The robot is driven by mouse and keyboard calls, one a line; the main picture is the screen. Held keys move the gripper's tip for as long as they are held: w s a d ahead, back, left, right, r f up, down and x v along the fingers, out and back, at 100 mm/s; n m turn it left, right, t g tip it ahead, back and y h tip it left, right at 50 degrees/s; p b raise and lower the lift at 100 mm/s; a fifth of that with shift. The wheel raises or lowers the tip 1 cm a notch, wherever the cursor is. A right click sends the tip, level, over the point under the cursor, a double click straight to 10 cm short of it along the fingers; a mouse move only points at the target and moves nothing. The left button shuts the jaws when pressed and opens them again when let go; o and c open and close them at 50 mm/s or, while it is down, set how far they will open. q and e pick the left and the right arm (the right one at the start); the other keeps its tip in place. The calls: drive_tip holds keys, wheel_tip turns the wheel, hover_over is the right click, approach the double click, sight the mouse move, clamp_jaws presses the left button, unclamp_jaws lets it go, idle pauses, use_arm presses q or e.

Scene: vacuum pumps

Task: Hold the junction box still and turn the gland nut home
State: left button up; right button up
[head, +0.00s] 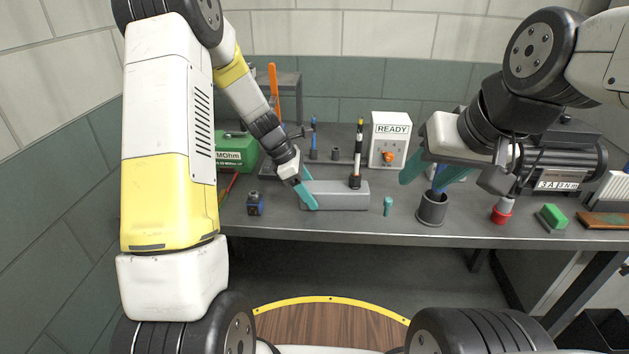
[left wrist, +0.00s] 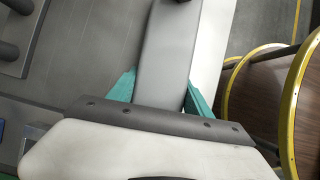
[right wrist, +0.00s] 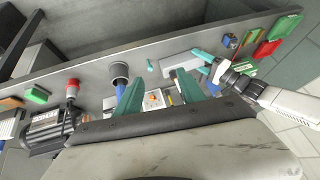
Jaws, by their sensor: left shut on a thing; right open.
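The grey junction box (head: 338,196) lies along the front part of the bench. My left gripper (head: 309,188) is shut on its left end, with teal fingers on either side of the box (left wrist: 165,60). A dark gland nut (head: 355,181) sits at the box's top near its right end. A black and white cable rises upright from it. Its exact seating is too small to tell. My right gripper (head: 420,184) is open and empty, above the bench to the right of the box. The right wrist view shows its spread fingers (right wrist: 157,85) with nothing between them.
A dark cup (head: 432,210) with a blue thing stands below the right gripper. A small teal cylinder (head: 388,206) stands right of the box. The READY box (head: 390,140) is behind. A pump (head: 562,160), red cup (head: 502,214) and green block (head: 552,215) are at right.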

drive_tip(key=w+d+n+t+h, duration=0.1)
drive_tip(key=w+d+t, duration=0.15)
drive_tip(key=w, duration=0.75)
drive_tip(key=w+d+n+t+h, duration=0.15)
drive_tip(key=w+d, duration=0.25)
drive_tip(key=w, duration=0.6)
drive_tip(key=n+g+y, duration=0.4)
drive_tip(key=n+y, duration=0.3)
approach(360, 177)
drive_tip(key=x, duration=0.4)
drive_tip(key=shift+s+r+m, duration=0.15)
drive_tip(key=shift+r+m, duration=0.05)
drive_tip(key=shift+m, duration=0.05)
drive_tip(key=shift+f, duration=0.1)
drive_tip(key=shift+x, duration=3.45)
